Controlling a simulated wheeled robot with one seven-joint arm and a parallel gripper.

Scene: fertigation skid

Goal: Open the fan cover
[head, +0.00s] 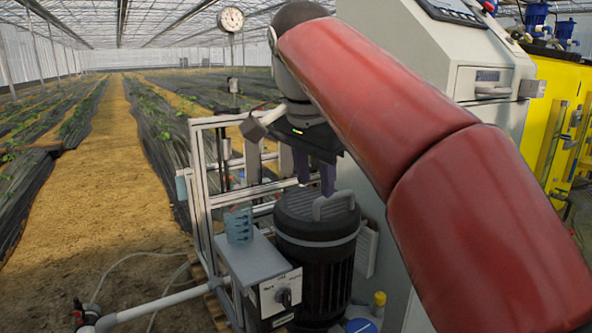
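The fan cover (300,222) is the dark round cap on top of a black, ribbed motor (316,275), low in the middle of the head view. It sits level on the motor, with a grey bar handle (336,203) on its top. My gripper (316,188) points down just above the cover, at the left end of the handle. Its two dark fingers stand apart with a gap between them, and I see nothing held. I cannot tell whether a fingertip touches the handle.
A grey box with a rotary switch (283,297) stands left of the motor, with a blue beaker (239,226) on it. An aluminium frame (203,190) rises behind. A grey cabinet (430,70) is close on the right. A yellow-capped bottle (379,300) stands low by the motor.

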